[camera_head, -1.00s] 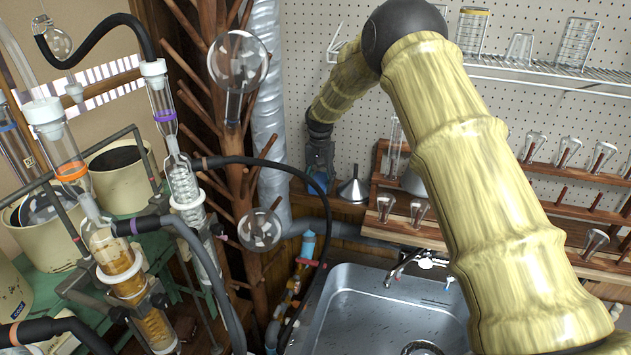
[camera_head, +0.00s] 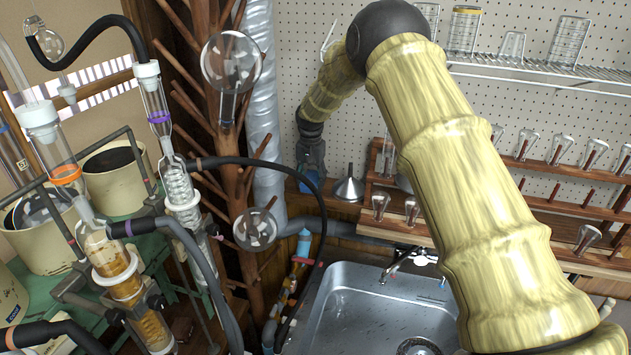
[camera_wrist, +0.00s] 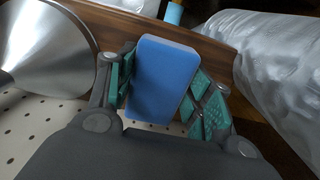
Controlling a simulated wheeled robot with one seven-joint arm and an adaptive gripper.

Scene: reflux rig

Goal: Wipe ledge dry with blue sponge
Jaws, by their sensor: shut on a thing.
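The blue sponge (camera_wrist: 164,80) is a flat block held between the green-padded fingers of my gripper (camera_wrist: 165,95) in the wrist view. My gripper is shut on it. In the head view my gripper (camera_head: 309,172) points down at the back ledge (camera_head: 338,205), left of the metal funnel, with a bit of the blue sponge (camera_head: 308,182) showing at its tip. The wooden ledge also shows in the wrist view (camera_wrist: 130,30), beyond the sponge. Whether the sponge touches the ledge I cannot tell. No wet patch can be made out on the ledge.
A metal funnel (camera_head: 348,188) stands close right of my gripper. A silver duct (camera_head: 266,120) rises close on the left. A sink (camera_head: 375,305) lies in front, below the ledge. A wooden rack with flasks (camera_head: 400,220) is to the right. Glassware (camera_head: 180,190) fills the left.

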